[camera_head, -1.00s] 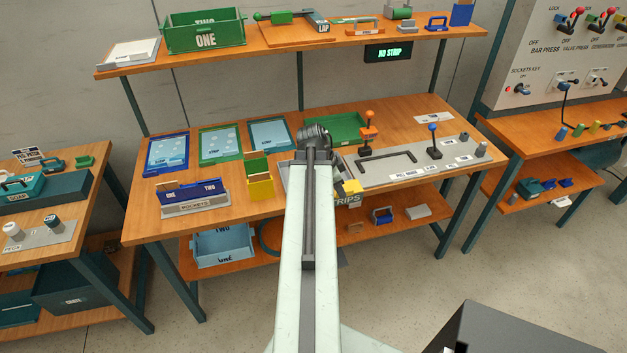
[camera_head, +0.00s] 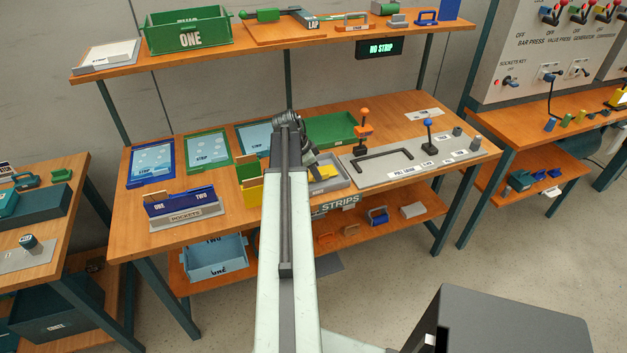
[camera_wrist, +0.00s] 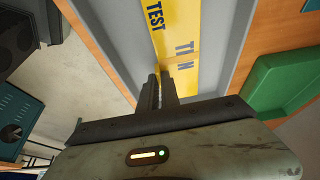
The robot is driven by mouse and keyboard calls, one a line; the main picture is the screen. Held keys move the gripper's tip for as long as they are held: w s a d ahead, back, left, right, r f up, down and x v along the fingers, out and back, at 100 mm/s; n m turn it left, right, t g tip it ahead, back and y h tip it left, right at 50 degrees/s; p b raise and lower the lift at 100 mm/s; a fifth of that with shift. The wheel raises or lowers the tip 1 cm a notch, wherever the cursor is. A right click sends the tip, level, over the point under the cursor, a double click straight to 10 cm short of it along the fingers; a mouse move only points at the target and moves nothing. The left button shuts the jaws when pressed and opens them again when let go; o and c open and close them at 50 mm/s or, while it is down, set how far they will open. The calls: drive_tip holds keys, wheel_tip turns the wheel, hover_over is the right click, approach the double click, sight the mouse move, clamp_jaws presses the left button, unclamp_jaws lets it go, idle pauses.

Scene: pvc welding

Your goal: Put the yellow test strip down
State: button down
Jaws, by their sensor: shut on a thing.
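The yellow test strip (camera_wrist: 181,38) runs up from my fingertips in the wrist view, with dark lettering on its face. My gripper (camera_wrist: 161,80) is shut on its near end. The strip lies over the floor of a grey tray (camera_wrist: 224,47); I cannot tell whether it touches the floor. In the head view the strip (camera_head: 323,172) shows as a small yellow patch within the outline of the grey tray (camera_head: 343,180), above the STRIPS label. My arm hides the tray's left part, and my gripper (camera_head: 314,163) points down at it.
A green tray (camera_head: 333,129) stands behind the grey tray. A grey panel with levers (camera_head: 413,160) is to the right. A shelf (camera_head: 270,47) spans above the table's back.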

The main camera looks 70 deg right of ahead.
drive_tip(key=shift+f, duration=0.5)
drive_tip(key=c, duration=1.6)
unclamp_jaws()
drive_tip(key=shift+r+p, duration=0.35)
drive_tip(key=shift+p, duration=0.05)
drive_tip(key=p+v, duration=1)
drive_tip(key=v, duration=0.1)
drive_tip(key=shift+w+a+r+p, duration=0.1)
drive_tip(key=shift+r+p, duration=0.2)
drive_tip(key=shift+p, duration=0.05)
